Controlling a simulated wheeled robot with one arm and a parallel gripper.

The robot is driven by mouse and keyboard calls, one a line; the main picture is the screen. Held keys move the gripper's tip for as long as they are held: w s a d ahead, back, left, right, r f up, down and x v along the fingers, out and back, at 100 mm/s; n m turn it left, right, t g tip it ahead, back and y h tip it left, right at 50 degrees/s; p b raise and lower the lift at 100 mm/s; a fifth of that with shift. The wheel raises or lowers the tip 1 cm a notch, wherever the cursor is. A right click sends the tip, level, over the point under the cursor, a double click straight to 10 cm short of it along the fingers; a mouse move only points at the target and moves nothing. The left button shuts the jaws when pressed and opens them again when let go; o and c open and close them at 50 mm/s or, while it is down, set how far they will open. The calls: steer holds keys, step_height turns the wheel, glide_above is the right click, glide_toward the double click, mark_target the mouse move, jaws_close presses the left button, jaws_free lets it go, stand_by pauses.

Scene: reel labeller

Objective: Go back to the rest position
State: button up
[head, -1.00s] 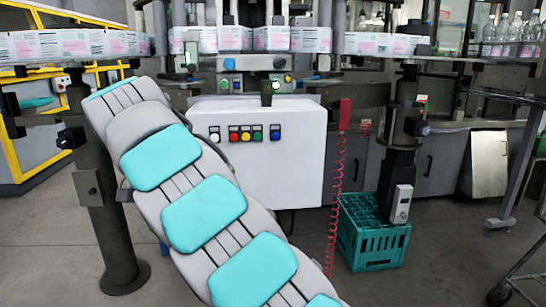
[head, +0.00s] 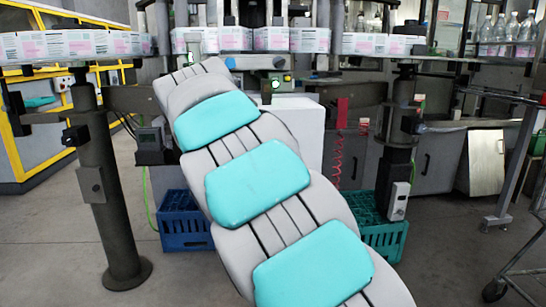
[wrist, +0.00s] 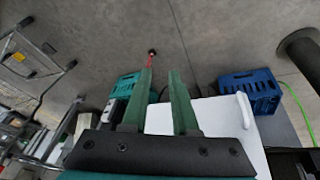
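My gripper (wrist: 161,76) shows in the wrist view with its two green fingers apart and nothing held between them. The gripper itself is hidden in the head view.
A blue crate (head: 184,232) and a green crate (head: 384,239) stand on the floor. Dark posts stand at left (head: 104,190) and right (head: 396,150). Labelled reels or packs (head: 75,44) line the machine's shelf. A trolley (head: 520,240) is at far right.

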steer(key=s+d+f+g, duration=0.1)
steer(key=s+d+f, duration=0.2)
steer(key=s+d, duration=0.45)
steer(key=s+d+f+g, duration=0.15)
steer(key=s+d, duration=0.35)
steer(key=d, duration=0.6)
steer(key=s+d+f+n+y, duration=0.1)
steer(key=s+f, duration=0.3)
steer(key=s, duration=0.3)
steer(key=s+d+f+n+g, duration=0.1)
steer(key=s+f, duration=0.4)
steer(key=s, duration=0.3)
steer(key=s+d+f+n+g+y, duration=0.1)
steer(key=s+d+f+n, duration=0.1)
steer(key=s+f, duration=0.3)
steer(key=s, duration=0.3)
steer(key=shift+s+y, duration=0.2)
steer(key=shift+y, duration=0.1)
